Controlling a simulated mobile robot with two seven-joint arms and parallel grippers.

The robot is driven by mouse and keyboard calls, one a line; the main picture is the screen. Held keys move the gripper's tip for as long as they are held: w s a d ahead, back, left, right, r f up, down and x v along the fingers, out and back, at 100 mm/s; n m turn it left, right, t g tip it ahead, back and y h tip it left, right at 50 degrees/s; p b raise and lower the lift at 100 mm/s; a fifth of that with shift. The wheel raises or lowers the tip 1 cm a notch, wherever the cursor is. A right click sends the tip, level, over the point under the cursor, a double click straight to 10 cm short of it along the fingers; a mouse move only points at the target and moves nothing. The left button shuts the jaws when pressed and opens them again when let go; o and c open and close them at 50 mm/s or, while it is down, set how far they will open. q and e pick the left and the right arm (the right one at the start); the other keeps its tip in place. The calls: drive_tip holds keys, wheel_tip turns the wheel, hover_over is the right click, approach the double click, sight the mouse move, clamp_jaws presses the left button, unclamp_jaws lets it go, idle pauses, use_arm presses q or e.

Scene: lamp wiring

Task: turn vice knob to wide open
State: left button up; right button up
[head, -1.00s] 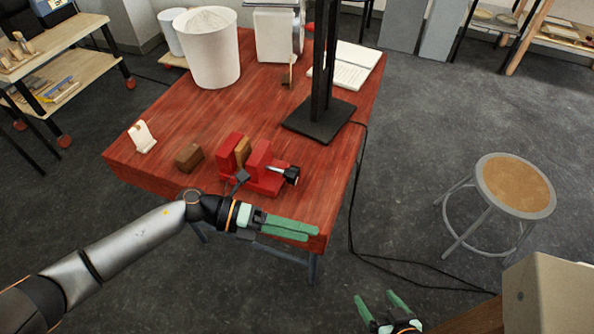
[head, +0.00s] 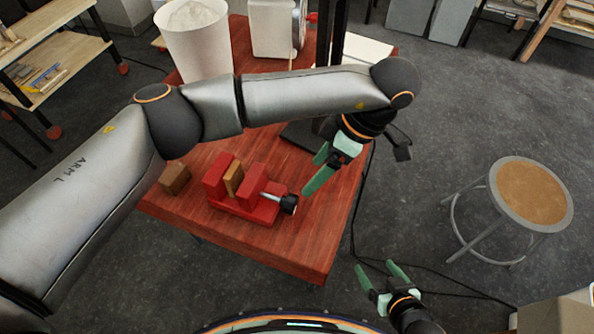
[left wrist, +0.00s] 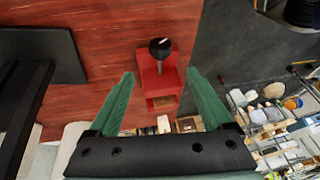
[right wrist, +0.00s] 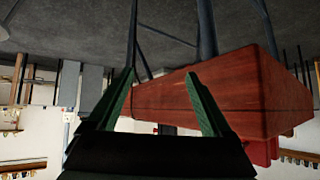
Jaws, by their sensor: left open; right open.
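A red vice (head: 245,205) sits on the red wooden table near its front edge, with a brown wooden block (head: 233,178) between its jaws. Its black knob (head: 289,203) is at the right end of a metal screw; it also shows in the left wrist view (left wrist: 160,47), between and beyond the fingertips. My left gripper (head: 314,172) is open and empty, above and to the right of the knob, not touching it. My right gripper (head: 379,270) is open and empty, off the table's front right side. In the right wrist view its fingers (right wrist: 160,80) face the table's side.
A loose brown block (head: 175,178) lies left of the vice. Behind stand a white bucket (head: 197,45), a white machine (head: 277,28) and a black stand (head: 300,136), partly hidden by my left arm. A stool (head: 531,195) stands right. The table's front right corner is clear.

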sight(296, 200)
use_arm(q)
drive_tip(key=x, duration=1)
drive_tip(key=shift+s+d+f, duration=0.2)
drive_tip(key=shift+d+f, duration=0.05)
drive_tip(key=shift+f, duration=0.2)
drive_tip(key=shift+a+f, duration=0.3)
drive_tip(key=shift+f, duration=0.3)
use_arm(e)
drive_tip(key=shift+s+f, duration=0.3)
drive_tip(key=shift+s, duration=0.2)
use_arm(q)
drive_tip(key=shift+c, duration=0.4)
clamp_jaws()
drive_tip(key=shift+t, duration=0.3)
